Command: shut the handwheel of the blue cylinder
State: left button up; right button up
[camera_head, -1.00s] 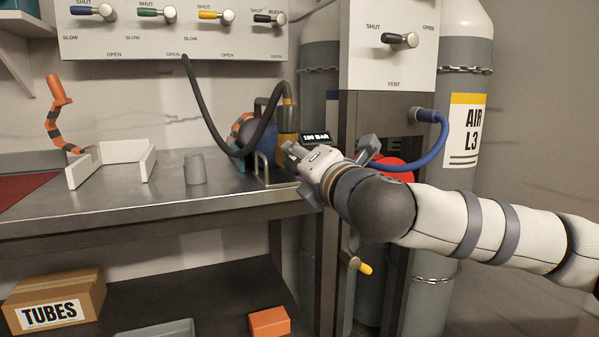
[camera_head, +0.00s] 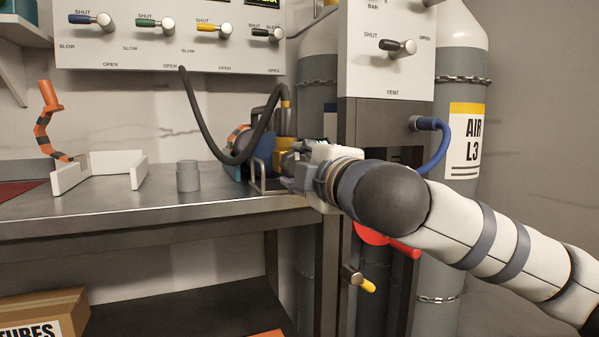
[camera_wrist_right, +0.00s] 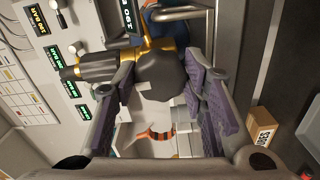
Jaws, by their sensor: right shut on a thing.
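The blue cylinder (camera_head: 262,148) lies in a metal cradle on the bench, with a brass valve (camera_head: 285,150) at its near end. In the wrist view the brass valve (camera_wrist_right: 155,45) shows beside a dark, lobed handwheel (camera_wrist_right: 162,78). My right gripper (camera_head: 291,171) is at that valve end, and in the wrist view its purple-padded fingers (camera_wrist_right: 160,98) are on either side of the handwheel, shut on it. The gripper hides the handwheel in the head view. My left gripper is not in view.
A grey cup (camera_head: 188,176) and a white tray (camera_head: 138,172) stand on the bench. A dark hose (camera_head: 202,115) runs from the wall panel (camera_head: 170,50) to the valve. A vent post (camera_head: 388,75) and tall grey cylinders stand right of the bench, with a red handle (camera_head: 404,249) below my arm.

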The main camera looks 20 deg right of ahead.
jog(key=shift+m, duration=0.4)
jog(key=o, duration=1.2)
jog(key=shift+c, duration=0.2)
jog(key=s, duration=1.2)
jog(key=shift+d, duration=0.2)
